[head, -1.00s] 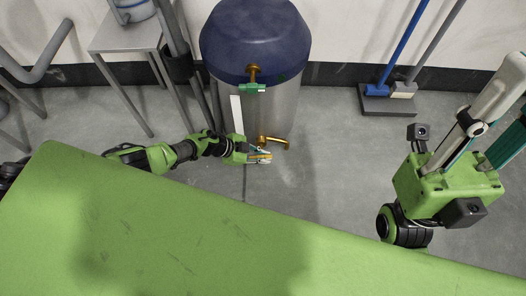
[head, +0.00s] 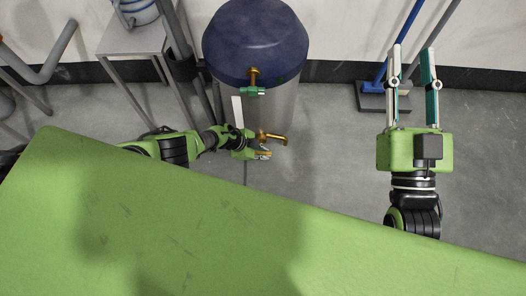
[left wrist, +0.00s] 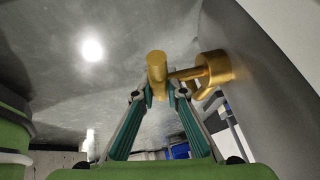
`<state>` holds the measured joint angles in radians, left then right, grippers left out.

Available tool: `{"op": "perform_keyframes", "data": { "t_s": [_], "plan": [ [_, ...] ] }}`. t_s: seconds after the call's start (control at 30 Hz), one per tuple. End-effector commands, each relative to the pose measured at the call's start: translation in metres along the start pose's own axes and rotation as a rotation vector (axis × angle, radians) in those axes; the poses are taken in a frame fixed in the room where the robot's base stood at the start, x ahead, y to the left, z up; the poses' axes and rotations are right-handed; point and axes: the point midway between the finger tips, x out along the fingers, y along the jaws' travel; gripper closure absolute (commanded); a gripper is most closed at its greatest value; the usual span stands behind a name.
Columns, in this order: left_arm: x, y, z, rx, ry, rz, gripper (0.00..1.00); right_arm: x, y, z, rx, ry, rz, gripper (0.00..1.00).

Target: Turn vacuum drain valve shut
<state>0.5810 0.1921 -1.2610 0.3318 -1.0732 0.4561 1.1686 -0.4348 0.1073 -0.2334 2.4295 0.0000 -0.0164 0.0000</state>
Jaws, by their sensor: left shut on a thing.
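The brass drain valve (head: 274,138) juts from the lower front of the blue-topped grey tank (head: 254,35). My left gripper (head: 263,154) is at the valve, low in front of the tank. In the left wrist view, my left gripper (left wrist: 159,95) has its teal fingertips closed on the rounded brass handle (left wrist: 157,64). A short stem joins this handle to a thicker brass body (left wrist: 217,68) at the tank side. My right gripper (head: 414,50) is open and empty, well to the right of the tank, with its fingers pointing up the picture.
A second brass valve with a green handle (head: 252,91) sits higher on the tank. A grey metal table (head: 133,38) and pipes stand at the left. A blue-handled broom (head: 404,35) leans at the back right. The floor between tank and right gripper is clear.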

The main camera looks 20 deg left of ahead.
Motion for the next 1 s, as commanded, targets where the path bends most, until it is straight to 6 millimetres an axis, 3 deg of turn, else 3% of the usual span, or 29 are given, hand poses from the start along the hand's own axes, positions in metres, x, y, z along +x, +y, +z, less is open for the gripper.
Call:
{"op": "perform_keyframes", "data": {
  "t_s": [0.2, 0.57, 0.6, 0.63, 1.0],
  "plan": [
    [-0.0001, 0.0001, 0.0015, 0.003, -0.013, 0.001, 1.00, -0.0006, 0.0013, 0.0099, -0.002, -0.048, 0.002, 0.70],
    [0.0001, 0.0003, 0.0019, 0.003, -0.013, 0.001, 1.00, -0.0007, 0.0014, 0.0110, -0.002, -0.051, 0.003, 0.70],
    [0.0001, 0.0003, 0.0018, 0.003, -0.013, 0.001, 0.78, -0.0007, 0.0015, 0.0109, -0.002, -0.051, 0.003, 0.70],
    [0.0001, 0.0003, 0.0017, 0.003, -0.013, 0.001, 0.70, -0.0007, 0.0015, 0.0109, -0.002, -0.051, 0.003, 0.70],
    [-0.0002, -0.0004, 0.0004, 0.003, -0.011, 0.001, 0.70, -0.0008, 0.0009, 0.0104, -0.001, -0.049, 0.002, 0.70]
  ]
}}
